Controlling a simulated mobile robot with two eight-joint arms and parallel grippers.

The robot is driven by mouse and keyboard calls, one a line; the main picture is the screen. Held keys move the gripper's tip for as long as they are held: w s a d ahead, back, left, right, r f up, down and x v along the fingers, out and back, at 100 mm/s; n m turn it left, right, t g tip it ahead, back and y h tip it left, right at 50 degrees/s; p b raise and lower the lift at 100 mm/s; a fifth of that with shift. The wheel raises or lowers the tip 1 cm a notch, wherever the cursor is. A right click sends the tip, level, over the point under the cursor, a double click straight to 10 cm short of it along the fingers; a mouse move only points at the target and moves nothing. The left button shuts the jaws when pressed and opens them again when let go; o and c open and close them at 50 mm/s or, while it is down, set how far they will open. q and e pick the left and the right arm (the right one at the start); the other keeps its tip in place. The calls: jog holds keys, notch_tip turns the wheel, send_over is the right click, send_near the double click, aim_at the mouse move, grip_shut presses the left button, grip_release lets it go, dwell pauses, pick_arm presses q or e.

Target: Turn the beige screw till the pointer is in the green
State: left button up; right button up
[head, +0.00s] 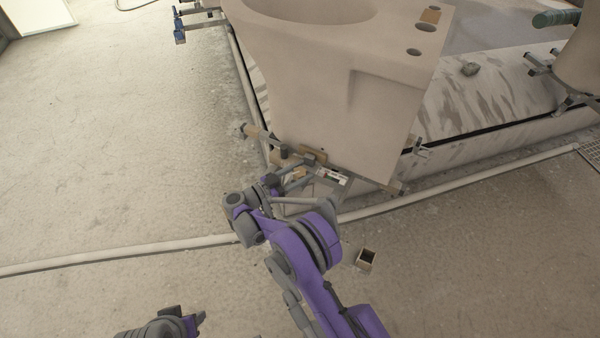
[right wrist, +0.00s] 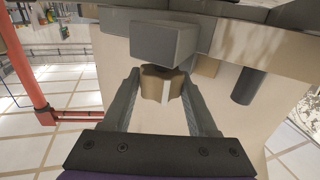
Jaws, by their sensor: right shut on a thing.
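The beige screw (right wrist: 152,84) is a short tan knob with a pale stripe, under a grey block in the right wrist view. My right gripper (right wrist: 160,88) is shut on it, one finger on each side. In the head view my right gripper (head: 283,182) reaches the fixture at the foot of the large beige body; the fingers are small there. A small white gauge plate (head: 332,178) sits just right of the gripper. Its pointer and coloured zones are too small to read. Part of my left gripper (head: 193,321) shows at the bottom edge; its opening is unclear.
The large beige body (head: 345,85) stands over the fixture, with metal clamps (head: 417,147) at its edge. A pale pipe (head: 120,255) runs along the floor. A small open box (head: 366,259) lies right of my right arm. The floor at left is clear.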

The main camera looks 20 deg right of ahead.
dwell(0.3)
jog(key=o, duration=1.4)
jog(key=p+v, duration=0.1)
jog(key=v, duration=0.9)
jog(key=shift+s+a+r, duration=0.1)
jog(key=shift+s+a, duration=0.05)
jog(key=shift+a, duration=0.2)
